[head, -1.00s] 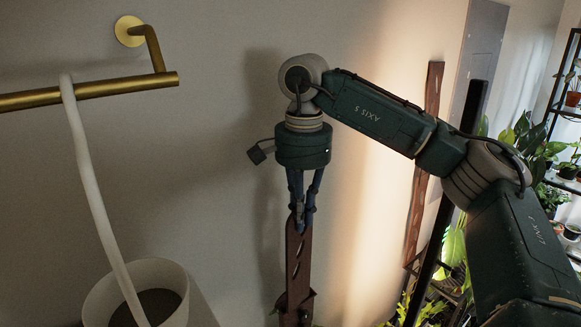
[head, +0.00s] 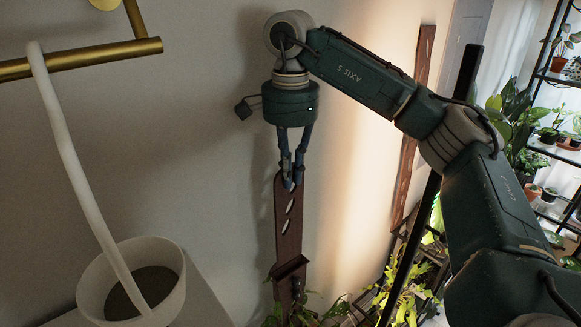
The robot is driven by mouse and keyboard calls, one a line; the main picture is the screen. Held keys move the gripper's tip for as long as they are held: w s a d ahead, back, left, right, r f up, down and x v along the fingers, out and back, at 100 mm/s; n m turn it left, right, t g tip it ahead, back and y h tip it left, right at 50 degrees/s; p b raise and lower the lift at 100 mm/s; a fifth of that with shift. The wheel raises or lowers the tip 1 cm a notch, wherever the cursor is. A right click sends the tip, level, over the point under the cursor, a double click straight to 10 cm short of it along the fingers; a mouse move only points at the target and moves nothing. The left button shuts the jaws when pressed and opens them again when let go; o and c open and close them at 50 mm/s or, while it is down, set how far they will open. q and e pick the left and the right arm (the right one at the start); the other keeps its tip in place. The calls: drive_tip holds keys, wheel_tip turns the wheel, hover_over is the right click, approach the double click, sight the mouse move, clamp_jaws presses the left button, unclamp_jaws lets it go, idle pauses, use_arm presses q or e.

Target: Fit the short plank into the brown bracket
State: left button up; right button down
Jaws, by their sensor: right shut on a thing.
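The short plank (head: 288,222) is dark brown with slanted slots and hangs upright in front of the wall. My right gripper (head: 291,180) points down and is shut on its top end. The brown bracket (head: 290,267) is a small dark piece with a slanted lip at the plank's lower part. The plank overlaps it in the head view. I cannot tell whether the plank is seated in it or only in front of it. Leaves partly hide the lower end. My left gripper is not in view.
A longer slotted plank (head: 424,65) is on the wall to the right. A brass rail (head: 100,58) carries a pale hose (head: 70,160) that runs into a white pot (head: 168,298) at lower left. Leafy plants (head: 405,285) crowd the lower right, with a plant shelf (head: 550,150) beyond.

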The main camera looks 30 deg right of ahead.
sight(291, 211)
wheel_tip(291, 211, down, 7)
drive_tip(key=b, duration=0.6)
drive_tip(key=shift+s+r, duration=0.1)
drive_tip(key=shift+r, duration=0.05)
drive_tip(key=shift+f+b, duration=1.1)
drive_tip(key=shift+f, duration=0.7)
drive_tip(key=c, duration=1.7)
unclamp_jaws()
wheel_tip(291, 211, up, 12)
